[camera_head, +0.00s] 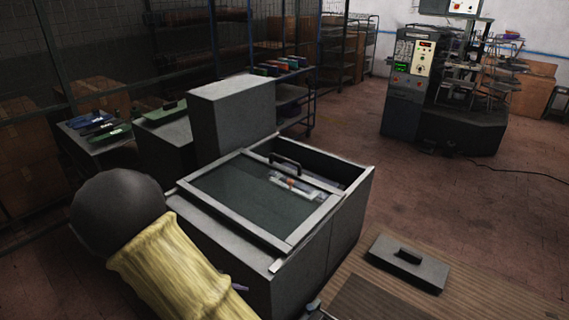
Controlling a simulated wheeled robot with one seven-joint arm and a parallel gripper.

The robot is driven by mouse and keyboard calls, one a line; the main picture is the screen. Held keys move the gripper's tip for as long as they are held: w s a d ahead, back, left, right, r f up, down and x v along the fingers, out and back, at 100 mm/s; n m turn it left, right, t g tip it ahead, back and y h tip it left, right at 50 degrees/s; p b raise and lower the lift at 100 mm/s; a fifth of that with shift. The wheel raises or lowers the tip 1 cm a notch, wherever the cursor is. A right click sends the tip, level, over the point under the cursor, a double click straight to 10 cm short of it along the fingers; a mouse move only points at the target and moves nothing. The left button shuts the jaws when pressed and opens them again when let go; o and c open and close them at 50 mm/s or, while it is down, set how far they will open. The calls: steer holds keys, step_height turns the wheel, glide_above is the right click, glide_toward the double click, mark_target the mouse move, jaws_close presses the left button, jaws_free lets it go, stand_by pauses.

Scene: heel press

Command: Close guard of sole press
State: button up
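The sole press is a grey box-shaped machine (340,250) in the middle of the head view. Its guard (230,197) is a flat framed panel with a dark see-through pane, lying over the left and front part of the top. A dark handle (286,163) stands at the guard's far edge. Behind that edge the top is open, and the inside (310,157) shows as a dark gap. A pale object (295,186) shows near the guard's right side. My arm, with a yellow sleeve, fills the lower left.
A grey block (233,118) rises behind the press. A flat dark plate with a handle (408,263) lies on a brown ribbed board (480,295) to the right. Shelves line the back left. Another machine (440,90) stands back right, with open floor before it.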

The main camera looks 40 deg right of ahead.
steer(key=s+a+r+m+t+y, duration=0.3)
steer(key=r+m+y, duration=0.4)
steer(key=m, duration=0.5)
steer(key=shift+a+t+y+b, duration=0.45)
steer(key=shift+t+y, duration=0.75)
steer(key=shift+y, duration=0.2)
steer(key=shift+s+a, duration=0.1)
